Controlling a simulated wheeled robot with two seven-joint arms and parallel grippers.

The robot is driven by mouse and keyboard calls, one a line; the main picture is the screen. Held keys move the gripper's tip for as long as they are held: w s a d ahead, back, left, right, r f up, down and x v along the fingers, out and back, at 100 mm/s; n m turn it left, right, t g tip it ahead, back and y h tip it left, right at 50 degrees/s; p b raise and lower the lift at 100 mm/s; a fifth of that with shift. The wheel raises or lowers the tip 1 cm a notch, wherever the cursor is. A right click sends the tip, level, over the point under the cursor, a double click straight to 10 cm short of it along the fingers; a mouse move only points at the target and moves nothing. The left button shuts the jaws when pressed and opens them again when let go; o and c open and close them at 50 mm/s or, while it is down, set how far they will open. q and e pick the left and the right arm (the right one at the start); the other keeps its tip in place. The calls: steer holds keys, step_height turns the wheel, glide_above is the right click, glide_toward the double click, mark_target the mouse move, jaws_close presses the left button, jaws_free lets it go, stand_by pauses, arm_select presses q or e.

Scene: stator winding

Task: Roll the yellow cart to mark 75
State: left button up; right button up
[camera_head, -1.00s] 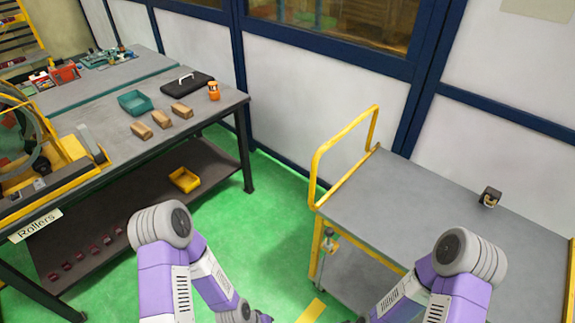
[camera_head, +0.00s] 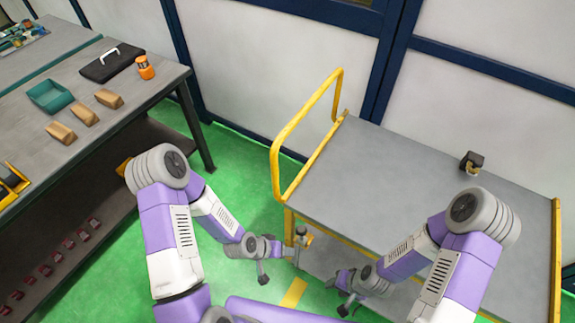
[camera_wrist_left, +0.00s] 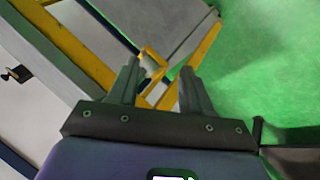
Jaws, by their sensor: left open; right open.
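The yellow cart (camera_head: 385,185) has a grey top, yellow frame posts and a yellow loop handle (camera_head: 277,160) at its left end. My left gripper (camera_head: 283,262) is open and empty, beside the cart's near left corner post. In the left wrist view, its two fingers (camera_wrist_left: 160,85) point toward a yellow bracket (camera_wrist_left: 150,65) on the cart frame; I cannot tell whether they touch it. My right gripper (camera_head: 338,293) is open and low in front of the cart's near side. A yellow stripe (camera_head: 293,292) lies on the green floor between the grippers. No number 75 is readable.
A small dark device (camera_head: 471,162) sits on the cart top. A grey workbench (camera_head: 95,140) at left carries a teal bin (camera_head: 50,97), wooden blocks, a black case and an orange item. Green floor lies open between bench and cart. A blue-framed wall stands behind the cart.

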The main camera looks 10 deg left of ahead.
arm_select(q)
steer(key=w+a+t, duration=0.2)
steer(key=w+t, duration=0.1)
steer(key=w, duration=0.2)
steer(key=m+t+h+b, duration=0.4)
steer(key=m+t, duration=0.3)
steer(key=t, duration=0.1)
glide_toward(272, 172)
steer(key=x, duration=0.4)
steer(key=shift+t, duration=0.3)
steer(key=x, duration=0.7)
steer(key=shift+w+d, duration=0.1)
steer(key=shift+w, duration=0.05)
arm_select(e)
steer(key=f, duration=0.5)
steer(key=shift+s+a+f, duration=0.1)
steer(key=shift+s+f, duration=0.15)
steer(key=shift+f, duration=0.05)
arm_select(q)
steer(key=shift+f, duration=0.1)
jaws_close()
